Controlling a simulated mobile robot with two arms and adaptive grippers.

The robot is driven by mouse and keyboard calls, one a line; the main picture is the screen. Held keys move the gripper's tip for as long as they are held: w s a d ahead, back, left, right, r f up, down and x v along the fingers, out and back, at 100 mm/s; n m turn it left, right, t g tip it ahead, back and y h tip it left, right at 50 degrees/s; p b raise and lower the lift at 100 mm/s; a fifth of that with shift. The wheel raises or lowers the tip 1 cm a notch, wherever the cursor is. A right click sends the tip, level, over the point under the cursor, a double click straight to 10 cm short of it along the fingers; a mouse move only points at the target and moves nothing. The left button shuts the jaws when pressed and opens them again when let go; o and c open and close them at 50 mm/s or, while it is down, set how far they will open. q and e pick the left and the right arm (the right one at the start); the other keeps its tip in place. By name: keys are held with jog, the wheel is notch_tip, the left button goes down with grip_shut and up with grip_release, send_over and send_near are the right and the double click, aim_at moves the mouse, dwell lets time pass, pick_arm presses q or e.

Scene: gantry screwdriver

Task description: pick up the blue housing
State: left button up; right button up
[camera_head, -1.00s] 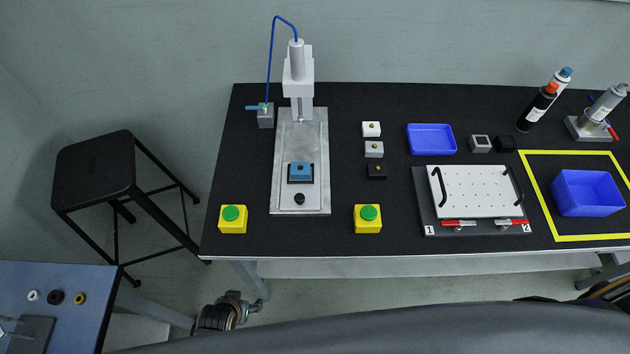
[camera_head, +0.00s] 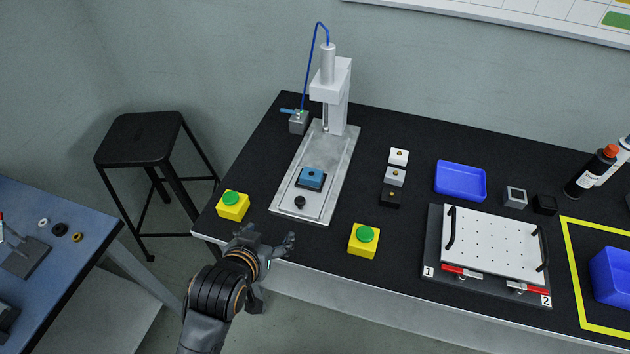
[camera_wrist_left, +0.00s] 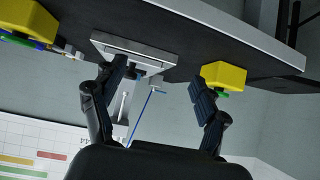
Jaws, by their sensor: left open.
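The blue housing (camera_head: 311,178) sits in a dark holder on the metal base plate (camera_head: 330,150) of the gantry screwdriver, under its upright column. My left gripper (camera_head: 288,245) is open and empty at the front edge of the black table, in front of the base plate and lower in the picture than the housing. In the left wrist view the open fingers (camera_wrist_left: 162,85) spread wide, with the base plate (camera_wrist_left: 135,48) and a yellow button box beyond them. The housing cannot be made out clearly there. My right gripper is not in view.
Yellow boxes with green buttons stand left (camera_head: 233,205) and right (camera_head: 364,240) of the base plate. Small white, grey and black blocks (camera_head: 395,176), a blue tray (camera_head: 460,180) and a white perforated plate (camera_head: 492,243) lie farther right. A stool (camera_head: 143,140) stands left.

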pick_arm(q)
jog(key=w+d+r+t+h, duration=0.2)
jog(key=w+d+r+t, duration=0.1)
jog(key=w+d+r, duration=0.25)
send_near(313, 169)
jog(key=shift+w+d+f+m, duration=0.25)
jog(key=shift+w+d+m, duration=0.15)
jog(key=shift+w+d, duration=0.35)
jog(key=shift+a+x, duration=0.2)
jog(key=shift+x, duration=1.4)
jog(key=shift+a+x, duration=0.2)
jog(key=shift+x, duration=1.4)
jog(key=shift+w, duration=0.1)
jog(key=c, duration=1.3)
